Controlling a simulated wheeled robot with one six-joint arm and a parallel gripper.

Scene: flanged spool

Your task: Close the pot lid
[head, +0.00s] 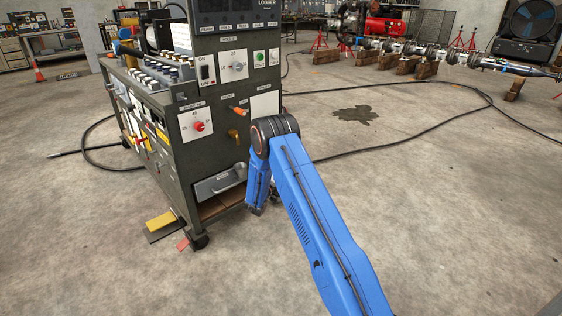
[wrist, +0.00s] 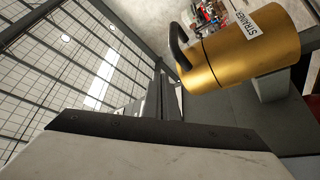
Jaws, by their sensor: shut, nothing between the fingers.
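A brass cylinder labelled STRAINER (wrist: 245,50), which looks like the pot, is large at the upper right of the wrist view. A dark curved handle (wrist: 180,45) is at its left end. I cannot tell a separate lid or how it sits. In the head view a small brass fitting (head: 233,134) on the cart's front face may be the same pot. My gripper (head: 254,210) is low beside the cart's front, mostly hidden by my blue arm. It is shut and empty. Its fingertips are not clear in the wrist view, and it is apart from the brass cylinder.
The dark test cart (head: 215,155) stands left of my arm, with switches, a red knob (head: 199,126) and a drawer-like tray (head: 220,183). A black hose (head: 420,137) runs over the floor. A yellow block (head: 160,221) lies by the cart's wheel. The floor at right is mostly clear.

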